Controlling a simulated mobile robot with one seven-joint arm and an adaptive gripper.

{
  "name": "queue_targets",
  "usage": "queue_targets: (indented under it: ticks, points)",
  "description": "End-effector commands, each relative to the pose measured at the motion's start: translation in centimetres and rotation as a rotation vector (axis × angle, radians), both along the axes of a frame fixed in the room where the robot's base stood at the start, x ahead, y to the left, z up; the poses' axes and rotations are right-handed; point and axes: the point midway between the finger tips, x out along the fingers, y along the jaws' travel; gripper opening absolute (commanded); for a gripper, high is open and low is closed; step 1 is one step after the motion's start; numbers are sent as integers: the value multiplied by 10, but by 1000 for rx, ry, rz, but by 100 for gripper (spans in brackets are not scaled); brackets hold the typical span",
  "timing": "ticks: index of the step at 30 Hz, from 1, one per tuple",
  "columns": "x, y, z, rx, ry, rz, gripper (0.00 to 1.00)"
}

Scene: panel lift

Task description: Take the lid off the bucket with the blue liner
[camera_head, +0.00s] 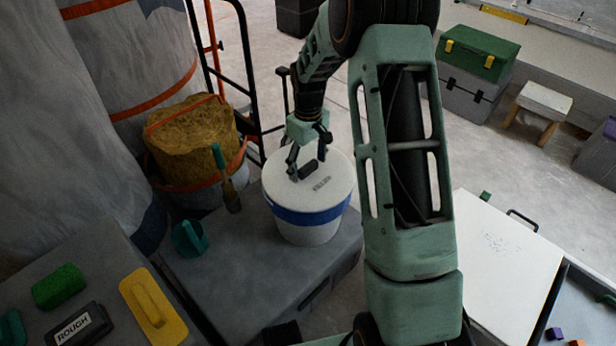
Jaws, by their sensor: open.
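A white bucket (310,232) with a blue band (300,216) around its upper part stands upright on a grey case. Its white lid (334,184) is on top, with a small dark handle (309,169) and some dark printing. My gripper (307,171) is above the lid, its open fingers on either side of the handle or very near it. I cannot tell whether the fingers touch the handle or the lid.
A teal scoop (190,239) and a teal brush (226,178) are left of the bucket on the grey case (235,290). A yellow float (153,306) and green block (58,287) lie front left. A black cart frame (247,70) stands behind. A white panel (500,270) is at right.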

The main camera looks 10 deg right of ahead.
Motion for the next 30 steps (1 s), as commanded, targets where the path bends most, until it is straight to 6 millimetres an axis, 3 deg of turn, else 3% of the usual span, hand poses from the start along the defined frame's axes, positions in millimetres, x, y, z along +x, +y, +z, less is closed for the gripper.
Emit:
queue_targets:
  ticks: [6,19,30]
  points:
    - [0,0,0,0,-1,0,69]
    - [0,0,1,0,-1,0,23]
    - [1,0,9,0,-4,0,23]
